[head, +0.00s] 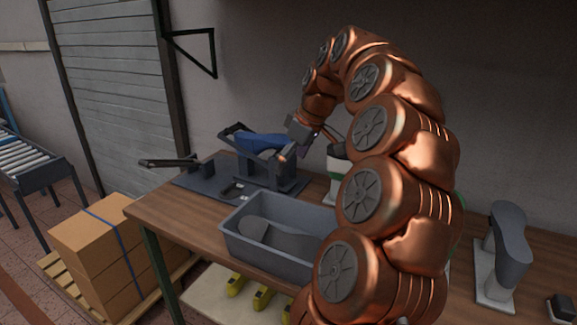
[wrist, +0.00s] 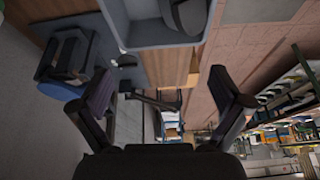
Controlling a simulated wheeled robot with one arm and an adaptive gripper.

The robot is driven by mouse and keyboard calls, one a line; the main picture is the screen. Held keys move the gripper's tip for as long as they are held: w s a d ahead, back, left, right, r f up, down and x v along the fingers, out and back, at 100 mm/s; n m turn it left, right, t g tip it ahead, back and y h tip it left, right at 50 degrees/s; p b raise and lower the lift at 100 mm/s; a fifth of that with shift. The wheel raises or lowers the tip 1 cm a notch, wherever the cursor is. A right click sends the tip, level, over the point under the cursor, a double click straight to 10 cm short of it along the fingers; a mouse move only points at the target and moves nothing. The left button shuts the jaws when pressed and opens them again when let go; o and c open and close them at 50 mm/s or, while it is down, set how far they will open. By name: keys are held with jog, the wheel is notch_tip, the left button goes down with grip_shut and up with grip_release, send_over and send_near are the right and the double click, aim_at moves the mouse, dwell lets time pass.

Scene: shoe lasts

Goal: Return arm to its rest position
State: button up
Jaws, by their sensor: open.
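My copper arm arches up over the workbench (head: 190,215) in the head view. My gripper (head: 303,146) is at its far end, just right of the fixture, small and partly hidden by the arm. In the wrist view my gripper (wrist: 168,95) has its two dark fingers wide apart, with nothing held between them. A blue shoe last (head: 262,142) lies in a dark fixture (head: 285,184) on a grey base plate. The fixture (wrist: 72,60) shows at the left of the wrist view, apart from the fingers.
A grey bin (head: 262,262) with a grey last (head: 280,238) inside stands at the bench front. Another grey last (head: 509,235) stands on a white base at right. A lever (head: 168,162) sticks out left. Boxes (head: 95,245) stand on a pallet beside the bench.

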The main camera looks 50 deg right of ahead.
dwell(0.5)
jog(key=s+a+f+g, duration=0.2)
jog(key=s+a, duration=0.1)
jog(key=a, duration=0.9)
jog(key=s+a+f+g, duration=0.1)
jog(key=s+a+f, duration=0.1)
jog(key=a, duration=1)
jog(key=s+a+f+m+g, duration=0.1)
jog(key=s+a+f, duration=0.1)
jog(key=s, duration=0.4)
jog(key=s+a+f+g+h+p, duration=0.1)
jog(key=s+a+f, duration=0.2)
jog(key=s+f, duration=0.2)
jog(key=s+a+f+m+g, duration=0.1)
jog(key=s+a+f, duration=0.2)
jog(key=s, duration=0.5)
jog(key=shift+s+f+m+p, duration=0.25)
jog(key=shift+f+m+p, duration=0.1)
jog(key=shift+f, duration=0.1)
